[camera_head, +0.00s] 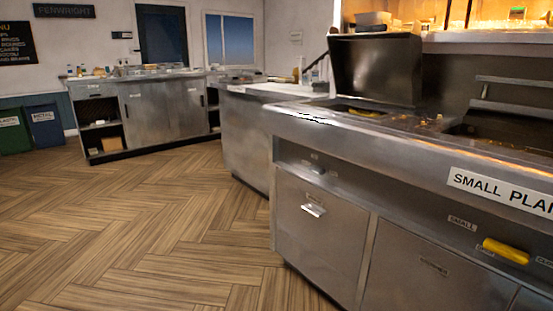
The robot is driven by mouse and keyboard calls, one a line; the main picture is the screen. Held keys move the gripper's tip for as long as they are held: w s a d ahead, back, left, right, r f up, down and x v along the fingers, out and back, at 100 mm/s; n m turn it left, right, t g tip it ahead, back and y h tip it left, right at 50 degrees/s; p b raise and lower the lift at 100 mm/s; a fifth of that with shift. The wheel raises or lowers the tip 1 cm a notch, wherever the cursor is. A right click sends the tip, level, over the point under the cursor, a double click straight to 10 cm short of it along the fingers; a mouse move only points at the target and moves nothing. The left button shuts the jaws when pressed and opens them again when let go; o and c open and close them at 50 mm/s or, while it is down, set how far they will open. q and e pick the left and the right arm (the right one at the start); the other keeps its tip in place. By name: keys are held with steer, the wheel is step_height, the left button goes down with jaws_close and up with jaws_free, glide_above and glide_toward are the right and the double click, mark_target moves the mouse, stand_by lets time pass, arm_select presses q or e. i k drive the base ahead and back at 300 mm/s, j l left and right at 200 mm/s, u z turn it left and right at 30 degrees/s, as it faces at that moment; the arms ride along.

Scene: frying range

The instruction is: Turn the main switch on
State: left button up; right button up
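I cannot make out a main switch for certain. The steel frying range (340,225) fills the right side of the head view. A larger sign (500,192) above begins with SMALL and is cut off by the frame. Neither of my grippers is in view.
A raised dark lid (376,69) stands on the range top. A steel counter (160,110) with items on it runs along the back. Green (14,131) and blue (46,125) bins stand at the far left. The wooden floor (130,225) at left is clear.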

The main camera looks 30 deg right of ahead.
mark_target(317, 171)
steer(key=i+z, duration=0.15)
steer(key=i, duration=0.4)
steer(key=i+j+z, duration=0.2)
steer(key=i, duration=0.35)
steer(key=i+j+z, duration=0.15)
steer(key=i, duration=0.4)
steer(key=i+j, duration=0.05)
